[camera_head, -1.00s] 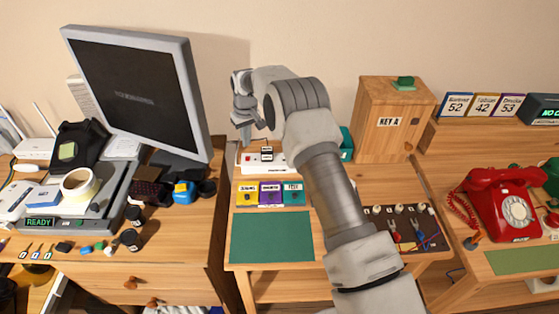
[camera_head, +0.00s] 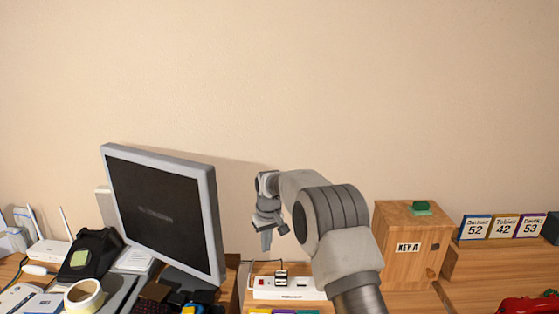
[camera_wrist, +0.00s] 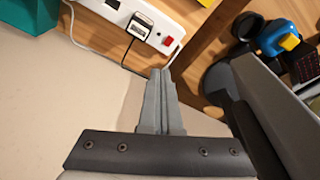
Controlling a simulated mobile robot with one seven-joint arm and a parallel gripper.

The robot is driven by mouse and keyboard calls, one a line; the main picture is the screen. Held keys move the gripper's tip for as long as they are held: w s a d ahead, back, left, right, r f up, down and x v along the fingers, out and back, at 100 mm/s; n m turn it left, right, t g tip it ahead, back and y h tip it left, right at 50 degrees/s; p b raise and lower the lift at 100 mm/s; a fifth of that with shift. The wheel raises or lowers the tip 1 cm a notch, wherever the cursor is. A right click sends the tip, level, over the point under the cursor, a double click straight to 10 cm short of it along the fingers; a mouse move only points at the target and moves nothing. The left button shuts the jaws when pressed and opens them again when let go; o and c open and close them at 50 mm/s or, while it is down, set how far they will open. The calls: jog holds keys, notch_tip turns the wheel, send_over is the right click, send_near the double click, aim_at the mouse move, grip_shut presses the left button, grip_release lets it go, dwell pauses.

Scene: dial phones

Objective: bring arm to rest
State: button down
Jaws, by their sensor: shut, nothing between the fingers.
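My gripper (camera_head: 266,240) hangs from my raised, bent arm in front of the wall, pointing down. It is above the white power strip (camera_head: 287,294) at the back of the middle desk. In the wrist view, my gripper (camera_wrist: 160,75) has its two grey fingers together with nothing between them. The power strip also shows in the wrist view (camera_wrist: 172,22), beyond the fingertips, with a black plug and a red switch. No contact between the fingers and the strip is visible.
A monitor (camera_head: 160,215) stands left of my gripper. A wooden box (camera_head: 405,260) marked KEY A, with a green piece on top, stands right of my arm. Number cards (camera_head: 503,227) and part of a red phone (camera_head: 530,305) are further right. The wall above is clear.

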jog(key=s+d+r+m+t, duration=0.1)
jog(key=s+d+r, duration=0.4)
jog(key=s+r, duration=0.45)
jog(key=s+d+r+m+t, duration=0.1)
jog(key=s+d+r, duration=0.5)
jog(key=r, duration=0.6)
jog(key=s+d+m+t, duration=0.1)
jog(key=s+d, duration=0.2)
jog(key=s, duration=1)
jog(key=s+d+f+m, duration=0.1)
jog(key=s+d+m, duration=0.1)
jog(key=s, duration=1.2)
jog(key=shift+d+t+h, duration=0.4)
jog(key=shift+d, duration=0.4)
